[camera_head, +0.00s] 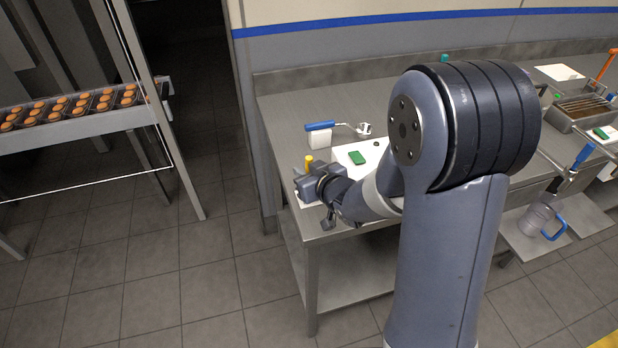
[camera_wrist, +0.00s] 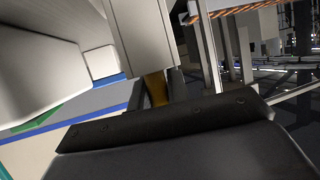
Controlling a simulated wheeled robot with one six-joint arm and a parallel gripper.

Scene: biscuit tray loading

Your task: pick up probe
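No thing here can be surely named as the probe. A small upright yellow piece (camera_head: 309,160) stands right by my gripper (camera_head: 305,188) at the near left corner of the steel table. In the wrist view a yellow-brown piece (camera_wrist: 156,90) shows just beyond a dark edge, partly hidden by a pale grey block. My gripper is low over the table's corner; its fingertips are hard to make out, and I cannot tell whether it touches or holds the yellow piece.
The steel table (camera_head: 290,112) also bears a white board (camera_head: 345,152) with a green block (camera_head: 357,158). A rack tray (camera_head: 75,130) of orange-brown biscuits is at left, across a floor gap. A metal basin (camera_head: 578,112) and a clear jug (camera_head: 538,220) are at right.

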